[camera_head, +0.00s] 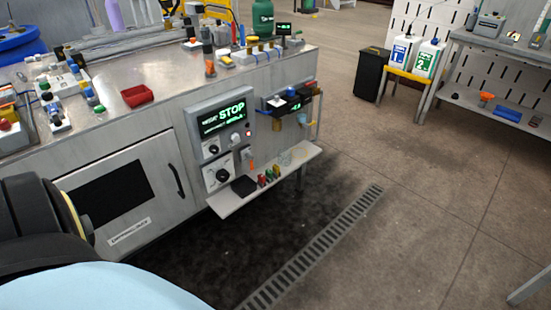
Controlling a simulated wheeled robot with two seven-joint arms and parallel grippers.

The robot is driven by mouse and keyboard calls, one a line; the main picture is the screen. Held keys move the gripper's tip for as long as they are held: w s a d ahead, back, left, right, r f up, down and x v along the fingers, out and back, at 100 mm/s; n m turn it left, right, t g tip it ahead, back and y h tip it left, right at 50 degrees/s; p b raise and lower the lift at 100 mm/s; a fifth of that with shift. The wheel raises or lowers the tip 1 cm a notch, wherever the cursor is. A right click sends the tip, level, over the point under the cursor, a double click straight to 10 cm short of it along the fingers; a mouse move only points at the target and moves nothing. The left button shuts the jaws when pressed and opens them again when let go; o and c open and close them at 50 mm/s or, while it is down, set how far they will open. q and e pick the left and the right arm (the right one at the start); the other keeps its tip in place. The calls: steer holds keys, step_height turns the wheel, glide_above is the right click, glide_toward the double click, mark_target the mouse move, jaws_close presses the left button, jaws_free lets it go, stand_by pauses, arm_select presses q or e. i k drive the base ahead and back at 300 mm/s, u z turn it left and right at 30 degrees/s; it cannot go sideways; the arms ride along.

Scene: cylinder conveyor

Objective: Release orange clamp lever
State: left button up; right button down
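No part is clearly recognisable as the orange clamp lever at this size. A small orange upright part (210,68) stands on the bench top, left of a row of small devices. Another small orange piece (251,164) is on the bench front, just right of the control panel's lower knob. I cannot tell from this view which of them is a clamp lever or whether either is closed. Neither of my grippers is in view.
A control panel (222,121) reading STOP is on the bench front above a narrow shelf (228,203) with small coloured items. A red tray (137,96) lies on the bench. A floor grate (320,245) and open floor lie to the right.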

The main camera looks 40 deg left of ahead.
mark_target(248, 156)
steer(key=i, duration=0.5)
steer(key=u, duration=2.15)
